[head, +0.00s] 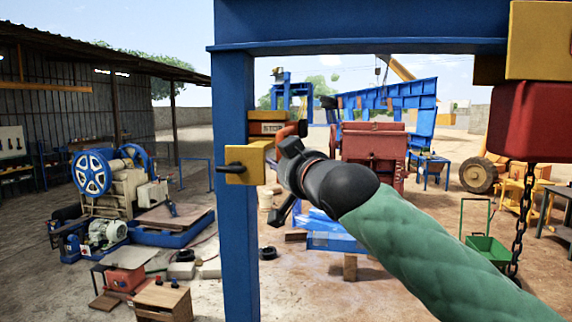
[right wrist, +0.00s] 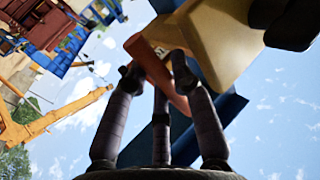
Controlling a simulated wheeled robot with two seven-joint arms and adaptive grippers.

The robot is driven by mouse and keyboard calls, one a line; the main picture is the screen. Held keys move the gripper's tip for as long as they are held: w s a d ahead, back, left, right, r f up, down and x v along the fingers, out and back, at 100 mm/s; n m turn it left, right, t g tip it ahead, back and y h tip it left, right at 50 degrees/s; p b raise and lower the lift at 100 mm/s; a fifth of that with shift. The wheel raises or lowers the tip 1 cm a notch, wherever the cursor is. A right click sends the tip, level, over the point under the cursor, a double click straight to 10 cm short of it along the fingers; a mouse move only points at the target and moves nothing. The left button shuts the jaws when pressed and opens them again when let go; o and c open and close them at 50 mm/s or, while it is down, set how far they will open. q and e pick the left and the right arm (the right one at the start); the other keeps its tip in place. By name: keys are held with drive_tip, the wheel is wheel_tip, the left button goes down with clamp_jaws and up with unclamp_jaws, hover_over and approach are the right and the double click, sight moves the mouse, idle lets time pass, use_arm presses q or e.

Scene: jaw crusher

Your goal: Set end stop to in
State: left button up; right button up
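A yellow block (head: 240,165) with a black pin (head: 230,169) sticking out to the left is mounted on the blue post (head: 238,240). Behind it, an orange-red lever (head: 292,131) shows beside a dark plate with small lettering (head: 268,128). My right gripper (head: 284,178) is just right of the yellow block, its fingers apart. In the right wrist view, the lever (right wrist: 157,72) crosses by the spread fingertips (right wrist: 158,76), with the yellow block (right wrist: 215,42) and a black knob (right wrist: 285,20) beyond. Whether the fingers touch the lever is unclear. My left gripper is not in view.
A blue beam (head: 360,28) spans overhead. A red block (head: 530,122) hangs at right with a chain (head: 521,220) below it. A red machine (head: 374,150) and a green cart (head: 488,250) stand behind my right arm. Machinery with a blue wheel (head: 91,172) stands left.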

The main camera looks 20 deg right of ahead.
drive_tip(key=shift+o, duration=1.3)
drive_tip(key=shift+w+a, duration=0.1)
drive_tip(key=shift+f, duration=0.1)
drive_tip(key=s, duration=0.8)
